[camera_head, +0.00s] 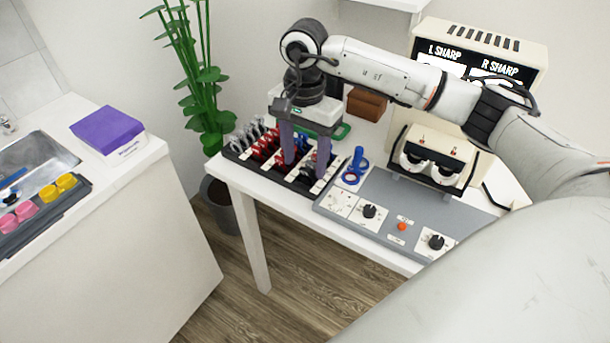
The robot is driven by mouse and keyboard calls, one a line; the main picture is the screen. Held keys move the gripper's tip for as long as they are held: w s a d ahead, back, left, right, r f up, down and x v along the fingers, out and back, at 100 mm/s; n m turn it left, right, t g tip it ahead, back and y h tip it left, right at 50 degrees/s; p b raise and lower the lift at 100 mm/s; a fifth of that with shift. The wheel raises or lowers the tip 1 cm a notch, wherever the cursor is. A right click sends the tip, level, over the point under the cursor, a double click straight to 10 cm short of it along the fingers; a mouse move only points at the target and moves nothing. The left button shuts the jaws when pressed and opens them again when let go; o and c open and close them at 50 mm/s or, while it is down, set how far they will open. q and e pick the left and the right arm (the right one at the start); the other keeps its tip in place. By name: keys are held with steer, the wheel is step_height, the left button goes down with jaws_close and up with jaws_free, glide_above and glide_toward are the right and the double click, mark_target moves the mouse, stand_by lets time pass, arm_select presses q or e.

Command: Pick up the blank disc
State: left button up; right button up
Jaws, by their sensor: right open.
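My right gripper (305,168) points down over the right part of a black lens tray (270,178) on the white table. Its two purple-grey fingers are apart, with no held object visible between them. Dark round discs (309,174) sit in the tray's right section, close to the fingertips. I cannot tell which one is the blank disc, or whether the fingers touch any. The fingers hide part of the tray. My left gripper is not in view.
Left of the dark discs, the tray holds red-handled lenses (262,146) and pale ones (243,137). A grey control panel (378,214) with knobs and a blue stand (356,166) are to the right. The eye-test machine (432,160) stands behind. A plant (200,80) is behind left.

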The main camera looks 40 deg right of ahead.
mark_target(305, 169)
step_height(305, 169, down, 3)
steer(key=shift+f, duration=0.15)
steer(key=shift+c, duration=0.6)
steer(key=c, duration=1)
